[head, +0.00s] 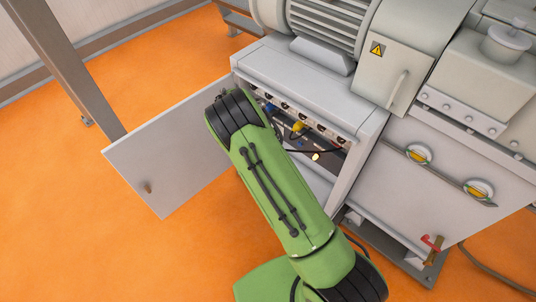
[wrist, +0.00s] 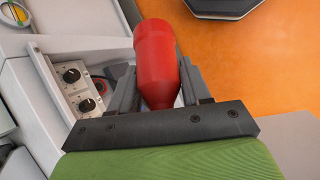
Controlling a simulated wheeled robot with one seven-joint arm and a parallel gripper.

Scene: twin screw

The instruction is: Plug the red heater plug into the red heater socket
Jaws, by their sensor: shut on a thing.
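In the wrist view, my gripper (wrist: 158,88) is shut on the red plug (wrist: 154,45), a smooth red cylinder with a tapered near end. The plug points up and away between the two dark fingers. In the head view, my green arm hides the gripper, the plug and part of the socket panel.
The machine cabinet (head: 318,88) is open, with its door (head: 165,165) swung left. A row of sockets and knobs holds a yellow plug (head: 297,127) and a blue plug (head: 269,107). Black knobs (wrist: 72,75) show in the wrist view. Orange floor (head: 100,250) is clear at left.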

